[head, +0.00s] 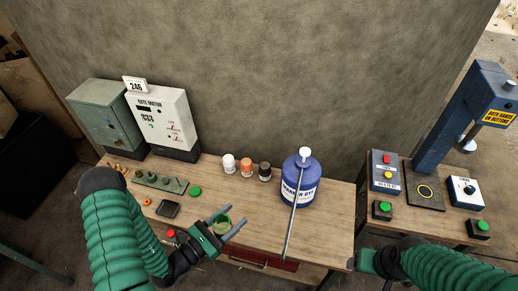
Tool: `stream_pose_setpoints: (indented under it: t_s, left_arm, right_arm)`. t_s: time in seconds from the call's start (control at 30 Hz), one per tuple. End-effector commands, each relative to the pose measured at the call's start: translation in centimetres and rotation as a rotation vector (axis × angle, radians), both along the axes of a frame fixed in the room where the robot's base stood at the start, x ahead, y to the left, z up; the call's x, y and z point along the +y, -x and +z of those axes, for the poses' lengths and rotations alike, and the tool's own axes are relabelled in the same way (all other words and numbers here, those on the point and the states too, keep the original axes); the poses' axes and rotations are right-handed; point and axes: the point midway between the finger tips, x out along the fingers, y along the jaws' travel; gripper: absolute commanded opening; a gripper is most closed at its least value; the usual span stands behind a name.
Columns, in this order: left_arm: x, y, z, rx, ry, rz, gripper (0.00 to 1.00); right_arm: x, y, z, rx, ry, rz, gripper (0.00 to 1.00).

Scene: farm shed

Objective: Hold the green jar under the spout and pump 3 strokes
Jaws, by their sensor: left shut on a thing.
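The blue pump bottle (301,190) labelled as marker dye stands upright on the bench, with a white pump head (305,154) on top. A long thin grey rod (292,226), perhaps its spout, runs from near the top down towards the bench's front edge. My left gripper (228,227) is shut on the small green jar (221,226), left of the bottle and apart from the rod. The jar is partly hidden by the fingers. My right gripper (358,262) shows only in part at the bench's right front corner; its fingers cannot be made out.
White, orange and dark small jars (247,168) stand left of the bottle. A green lid (195,191), a black tray (168,209) and a peg rack (160,182) lie further left. The gate motor box (162,120) stands behind. A press (440,135) with buttons stands on the right bench.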

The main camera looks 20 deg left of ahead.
Motion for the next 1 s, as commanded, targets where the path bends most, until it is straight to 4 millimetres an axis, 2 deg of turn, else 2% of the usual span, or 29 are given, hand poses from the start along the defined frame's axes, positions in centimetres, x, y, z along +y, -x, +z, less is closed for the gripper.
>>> stream_pose_setpoints:
  t_s: [0.07,0.13,0.27,0.43,0.5,0.6,0.7,0.8,1.0]
  left_arm:
    - [-1.2,0.3,-1.7,0.009,0.005,-0.037,0.13]
    - [-3.3,0.8,-3.9,0.018,0.008,-0.091,0.13]
    - [-8.9,3.0,-8.9,0.031,0.009,-0.219,0.13]
    - [-16.3,7.3,-14.7,0.03,0.003,-0.374,0.13]
    - [-18.8,9.1,-16.5,0.025,0.0,-0.423,0.13]
    - [-21.1,11.3,-18.3,0.02,-0.004,-0.473,0.13]
    - [-22.2,12.6,-19.3,0.015,-0.005,-0.502,0.13]
    - [-22.5,12.9,-19.7,0.014,-0.006,-0.512,0.13]
    - [-22.2,11.2,-19.6,0.011,-0.005,-0.513,0.13]
  right_arm:
    - [0.2,0.0,0.0,-0.001,0.002,0.004,0.68]
    - [0.2,0.0,0.0,-0.001,0.002,0.004,0.68]
    - [-0.2,-0.1,-0.1,0.0,-0.002,0.003,0.68]
    - [-0.8,-0.1,-0.1,-0.001,-0.006,0.001,0.68]
    - [-0.9,0.0,-0.1,-0.001,-0.007,0.001,0.68]
    - [-0.8,0.0,-0.1,-0.001,-0.007,0.002,0.68]
    - [-0.4,0.0,0.0,-0.001,-0.004,0.002,0.68]
    - [-0.2,0.0,0.0,0.0,-0.001,0.002,0.68]
    - [0.1,-0.1,0.0,0.0,0.001,0.003,0.68]
